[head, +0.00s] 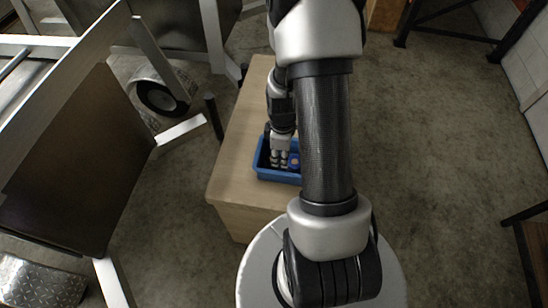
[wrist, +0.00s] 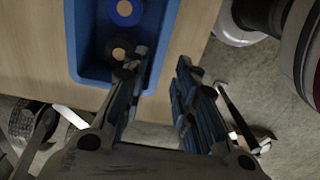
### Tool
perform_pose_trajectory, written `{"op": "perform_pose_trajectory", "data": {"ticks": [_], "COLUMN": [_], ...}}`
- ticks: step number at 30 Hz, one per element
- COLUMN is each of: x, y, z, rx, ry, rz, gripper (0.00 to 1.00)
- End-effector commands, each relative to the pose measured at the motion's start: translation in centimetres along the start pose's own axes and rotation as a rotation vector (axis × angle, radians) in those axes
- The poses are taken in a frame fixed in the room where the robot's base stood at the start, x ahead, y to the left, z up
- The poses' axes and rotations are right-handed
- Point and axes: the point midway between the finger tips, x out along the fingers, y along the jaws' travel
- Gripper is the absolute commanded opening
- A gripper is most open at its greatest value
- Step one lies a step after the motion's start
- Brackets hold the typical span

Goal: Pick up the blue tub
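The blue tub (head: 277,177) sits on a light wooden box, and it also shows in the wrist view (wrist: 85,72). My gripper (head: 280,163) is over the tub in the head view. In the wrist view my gripper (wrist: 160,60) is open, with a gap between its fingers. The left finger overlaps the tub's inside and the right finger is outside, with the tub's wall between them. I cannot tell whether either finger touches the wall. My arm hides part of the tub.
The wooden box (head: 243,130) has bare top around the tub. Aluminium trailer frames (head: 85,50) and a wheel (head: 160,97) stand to the left. A dark-framed bench (head: 530,240) is at the right edge. The floor right of my arm is clear.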

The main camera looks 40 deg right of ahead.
Motion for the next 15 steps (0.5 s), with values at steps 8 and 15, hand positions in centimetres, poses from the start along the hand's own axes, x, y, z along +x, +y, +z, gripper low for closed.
{"op": "perform_pose_trajectory", "data": {"ticks": [8, 15], "x": [6.6, 10.1], "y": [-0.2, -0.1], "z": [0.0, 0.0], "rx": [0.0, 0.001], "ry": [-0.002, -0.001], "rz": [-0.005, -0.002], "gripper": [0.27, 0.27]}}
